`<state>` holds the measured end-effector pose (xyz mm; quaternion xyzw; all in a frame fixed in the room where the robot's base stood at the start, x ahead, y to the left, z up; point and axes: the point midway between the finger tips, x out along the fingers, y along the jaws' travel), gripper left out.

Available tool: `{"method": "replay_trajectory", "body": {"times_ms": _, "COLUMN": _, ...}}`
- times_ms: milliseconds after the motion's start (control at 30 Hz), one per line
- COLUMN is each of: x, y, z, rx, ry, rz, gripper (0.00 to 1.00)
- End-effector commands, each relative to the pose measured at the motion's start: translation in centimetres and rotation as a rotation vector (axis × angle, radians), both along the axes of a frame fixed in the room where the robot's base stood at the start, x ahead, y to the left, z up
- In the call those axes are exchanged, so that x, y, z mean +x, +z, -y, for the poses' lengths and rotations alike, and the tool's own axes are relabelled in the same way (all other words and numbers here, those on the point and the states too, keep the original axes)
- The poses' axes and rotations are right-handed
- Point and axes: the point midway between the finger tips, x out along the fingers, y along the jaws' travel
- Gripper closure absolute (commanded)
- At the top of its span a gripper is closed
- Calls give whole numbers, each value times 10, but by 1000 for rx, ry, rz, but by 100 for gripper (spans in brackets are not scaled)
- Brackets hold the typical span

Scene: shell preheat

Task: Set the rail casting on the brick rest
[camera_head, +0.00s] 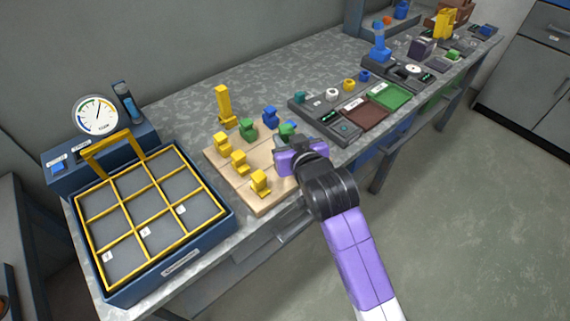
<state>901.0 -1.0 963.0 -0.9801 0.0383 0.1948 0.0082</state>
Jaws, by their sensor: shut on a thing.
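My gripper (287,142), on the purple arm, is over the right side of a pale wooden board (262,205). A green piece (287,130) shows at its far side, and the gripper appears shut on it. The fingers are mostly hidden. Whether this piece is the rail casting, and whether it touches the board, I cannot tell. Another green piece (248,129), a blue piece (270,118) and several yellow pieces (239,162) stand on or beside the board. A brown, brick-coloured block (434,20) at the far end may be the brick rest; a yellow piece (444,24) stands by it.
A blue unit with a yellow wire grid (150,178) and dial gauge (98,115) stands at the left. A grey panel with a brown pad (362,114) and green pad (389,96) lies right of the board.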

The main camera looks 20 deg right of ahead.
Motion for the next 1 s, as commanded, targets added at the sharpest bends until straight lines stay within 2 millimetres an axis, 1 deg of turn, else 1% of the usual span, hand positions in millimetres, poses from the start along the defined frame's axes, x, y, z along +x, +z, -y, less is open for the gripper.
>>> {"method": "replay_trajectory", "body": {"times_ms": 33, "x": -1, "y": -14, "z": 0, "rx": -1, "ry": 0, "rz": -4, "gripper": 100}}
{"method": "replay_trajectory", "body": {"times_ms": 100, "x": -1, "y": -29, "z": 0, "rx": -2, "ry": 0, "rz": -4, "gripper": 100}}
{"method": "replay_trajectory", "body": {"times_ms": 200, "x": 0, "y": -45, "z": 0, "rx": -1, "ry": 0, "rz": -2, "gripper": 100}}
{"method": "replay_trajectory", "body": {"times_ms": 433, "x": 0, "y": -63, "z": 0, "rx": -1, "ry": 0, "rz": 0, "gripper": 100}}
{"method": "replay_trajectory", "body": {"times_ms": 633, "x": 0, "y": -92, "z": 0, "rx": -1, "ry": -1, "rz": -2, "gripper": 100}}
{"method": "replay_trajectory", "body": {"times_ms": 767, "x": 0, "y": -101, "z": 0, "rx": -1, "ry": 0, "rz": 0, "gripper": 100}}
{"method": "replay_trajectory", "body": {"times_ms": 1000, "x": 0, "y": -101, "z": 0, "rx": -1, "ry": 0, "rz": 2, "gripper": 100}}
